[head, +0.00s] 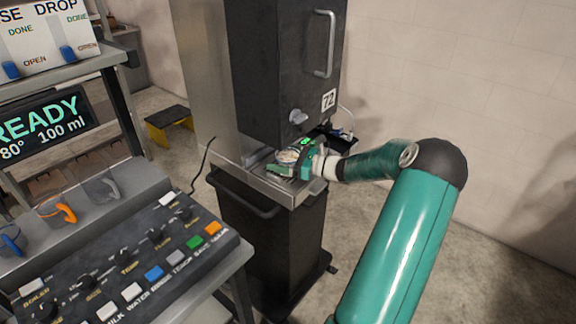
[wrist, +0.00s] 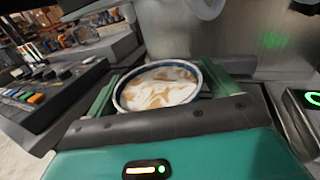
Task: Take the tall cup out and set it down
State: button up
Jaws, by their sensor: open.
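A cup (wrist: 158,88) with a dark blue rim and a foamy white and brown drink shows from above in the wrist view. Its height is hidden. In the head view the cup (head: 288,156) is on or just above the metal ledge under the dispenser. My gripper (head: 284,164) is at the ledge, with its green fingers on either side of the cup. In the wrist view my gripper (wrist: 160,92) is open around the cup. Whether the fingers touch its sides cannot be told.
The black dispenser (head: 284,70) marked 72, with a knob (head: 298,116), hangs over the metal ledge (head: 296,193). A control panel (head: 130,262) with several buttons stands at the left. Mugs with orange (head: 62,212) and blue (head: 12,240) handles stand behind it. Floor is clear at right.

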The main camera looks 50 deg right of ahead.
jog(key=shift+r, duration=0.1)
jog(key=c, duration=1.3)
